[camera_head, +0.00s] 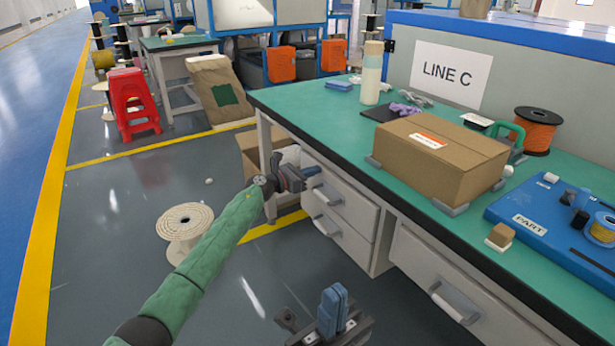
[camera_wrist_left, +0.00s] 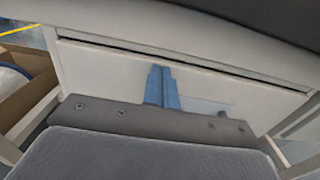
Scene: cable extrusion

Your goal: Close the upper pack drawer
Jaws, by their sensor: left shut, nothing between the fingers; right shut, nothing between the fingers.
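The upper drawer (camera_head: 343,203) is a light grey front with a bar handle, under the left part of the green workbench (camera_head: 300,105). It looks nearly flush with the bench frame. My left gripper (camera_head: 314,171) is shut and empty at the drawer's upper left. In the left wrist view its blue fingertips (camera_wrist_left: 161,84) are together in front of the pale drawer front (camera_wrist_left: 240,90); I cannot tell whether they touch it. A thin dark gap runs along the front's top edge. My right gripper (camera_head: 333,304) is shut and empty, low over the floor, apart from the drawers.
A lower drawer (camera_head: 340,235) sits below, and a wide drawer (camera_head: 450,285) is to the right. A cardboard box (camera_head: 440,155) and a blue part tray (camera_head: 520,215) stand on the bench. An open carton (camera_head: 252,152) and a cable spool (camera_head: 186,222) are on the floor.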

